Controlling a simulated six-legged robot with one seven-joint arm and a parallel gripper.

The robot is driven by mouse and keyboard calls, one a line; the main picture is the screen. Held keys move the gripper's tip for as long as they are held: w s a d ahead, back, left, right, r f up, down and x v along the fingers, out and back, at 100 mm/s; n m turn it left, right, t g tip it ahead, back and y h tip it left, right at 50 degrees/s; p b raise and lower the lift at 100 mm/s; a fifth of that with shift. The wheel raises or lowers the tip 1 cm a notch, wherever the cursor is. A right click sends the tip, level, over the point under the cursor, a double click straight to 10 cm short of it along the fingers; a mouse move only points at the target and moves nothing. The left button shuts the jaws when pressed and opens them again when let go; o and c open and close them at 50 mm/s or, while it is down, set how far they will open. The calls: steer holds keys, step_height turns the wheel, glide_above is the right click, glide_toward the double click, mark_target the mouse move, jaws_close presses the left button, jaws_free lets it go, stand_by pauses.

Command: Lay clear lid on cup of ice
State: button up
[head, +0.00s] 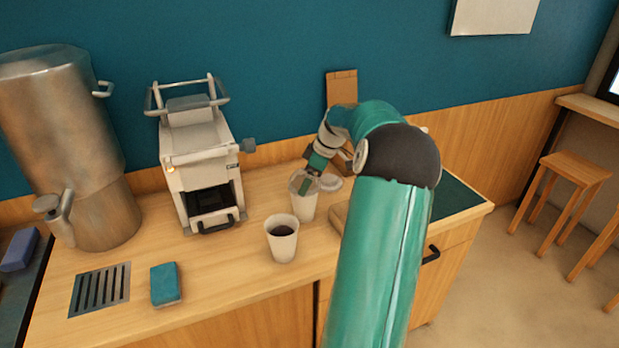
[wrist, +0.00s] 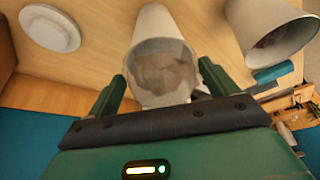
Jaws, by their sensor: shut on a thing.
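The white cup of ice (head: 303,207) stands upright on the wooden counter, behind and right of the cup with dark drink. In the wrist view the cup (wrist: 157,22) shows its mouth towards me, with pale brownish-grey lumps inside. My gripper (head: 305,184) is right over its mouth, and its two fingers (wrist: 162,74) stand either side of the rim. It is shut on the clear lid (wrist: 163,98), which is hard to make out against the mouth. I cannot tell whether the lid touches the rim.
A white round lid (wrist: 50,28) lies on the counter beside the cup. The cup with dark drink (head: 282,240) stands in front. An espresso machine (head: 200,170), a metal urn (head: 65,130) and a blue sponge (head: 165,284) are left.

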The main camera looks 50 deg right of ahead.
steer(key=shift+f, duration=0.4)
stand_by(1.1)
steer(key=o, duration=0.8)
steer(key=shift+c, duration=0.2)
steer(key=shift+r, duration=0.1)
steer(key=shift+r, duration=3.45)
